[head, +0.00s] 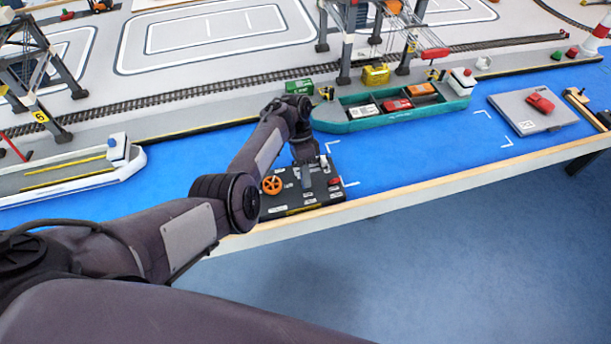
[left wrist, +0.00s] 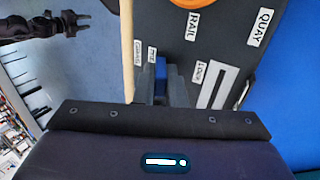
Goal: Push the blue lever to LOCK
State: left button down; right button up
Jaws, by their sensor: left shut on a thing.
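The black control panel (head: 318,200) lies at the front edge of the blue table in the head view. My left gripper (head: 306,180) reaches down over its middle. In the left wrist view, the blue lever (left wrist: 160,68) stands between the two grey fingers of my left gripper (left wrist: 160,88), which is shut on it. A LOCK label (left wrist: 200,72) is on the panel just right of the fingers, beside a pale slot (left wrist: 217,88). My fingers hide the lever's lower part. In the left wrist view, my right gripper (left wrist: 76,22) shows small and dark at the upper left, away from the panel.
An orange handwheel (head: 272,185) and a red button (head: 334,182) sit on the panel near my left gripper. A teal ship (head: 370,122) with toy cars lies behind. A grey board (head: 535,115) lies to the right. The blue surface right of the panel is mostly clear.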

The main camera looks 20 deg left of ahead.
pick_arm(q)
jog(key=c, duration=1.5)
grip_release()
jog(key=shift+r, duration=0.1)
jog(key=b+v, duration=0.1)
jog(key=v, duration=0.6)
jog(key=shift+r, duration=0.25)
jog(key=shift+w+a, duration=0.1)
jog(key=shift+w, duration=0.05)
